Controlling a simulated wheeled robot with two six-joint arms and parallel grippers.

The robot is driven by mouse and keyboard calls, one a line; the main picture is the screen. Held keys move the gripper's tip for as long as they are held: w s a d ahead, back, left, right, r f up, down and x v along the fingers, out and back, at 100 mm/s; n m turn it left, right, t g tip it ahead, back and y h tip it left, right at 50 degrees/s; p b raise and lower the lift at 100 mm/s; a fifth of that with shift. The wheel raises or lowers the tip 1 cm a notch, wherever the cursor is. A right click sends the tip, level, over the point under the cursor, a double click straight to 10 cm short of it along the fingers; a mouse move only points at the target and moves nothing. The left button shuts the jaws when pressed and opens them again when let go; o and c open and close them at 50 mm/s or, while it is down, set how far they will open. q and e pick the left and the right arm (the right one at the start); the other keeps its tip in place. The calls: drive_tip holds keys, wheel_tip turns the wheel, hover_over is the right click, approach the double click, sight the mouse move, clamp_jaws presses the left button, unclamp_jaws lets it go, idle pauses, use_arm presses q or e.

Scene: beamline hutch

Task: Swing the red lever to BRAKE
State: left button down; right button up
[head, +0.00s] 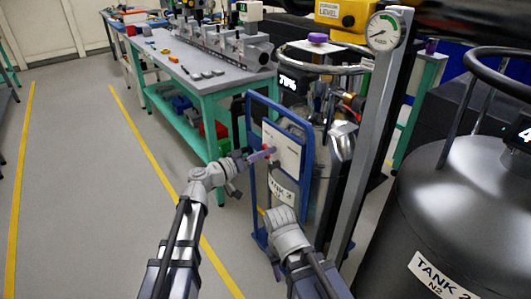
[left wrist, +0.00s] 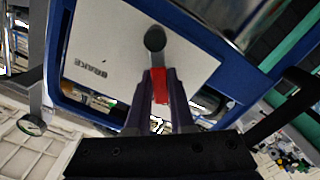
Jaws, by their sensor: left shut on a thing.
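The red lever (left wrist: 160,88) hangs from a dark round pivot (left wrist: 154,39) on a white plate (left wrist: 112,35) in the left wrist view. The word BRAKE (left wrist: 90,70) is printed upside down on the plate, to the left of the lever. The lever does not point at the word. In the head view the plate (head: 284,148) sits on the blue frame (head: 250,125) of a cart. My left gripper (head: 264,153) is in front of the plate, and its fingers (left wrist: 160,100) are shut on the lever's red part. My right arm shows at the bottom, but its fingers do not.
The cart holds a steel tank labelled TANK (head: 283,191). A grey post with a gauge (head: 383,31) stands right of it, and a large dark tank (head: 455,190) fills the right side. A green workbench (head: 208,82) stands behind. The floor at left is clear.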

sight(286, 157)
idle(0.7)
use_arm(q)
drive_tip(key=m, duration=0.2)
drive_tip(key=s+m, duration=0.1)
drive_tip(key=shift+d+r+p, duration=0.3)
drive_tip(key=shift+d, duration=0.05)
drive_tip(key=m, duration=0.1)
drive_tip(key=s+m, duration=0.1)
drive_tip(key=m, duration=0.1)
drive_tip(key=shift+s+d+r+m, duration=0.1)
drive_tip(key=shift+s+d+m, duration=0.05)
drive_tip(key=shift+d+m, duration=0.2)
drive_tip(key=m, duration=0.1)
drive_tip(key=s+d+m, duration=0.1)
drive_tip(key=m, duration=0.1)
drive_tip(key=shift+s+d+f+m+b, duration=0.2)
drive_tip(key=shift+s+m, duration=0.1)
drive_tip(key=shift+m, duration=0.65)
drive_tip(key=shift+s+d+f+m+b, duration=0.15)
drive_tip(key=shift+s+f+m, duration=0.1)
drive_tip(key=shift+m, duration=0.65)
drive_tip(key=c, duration=0.8)
unclamp_jaws()
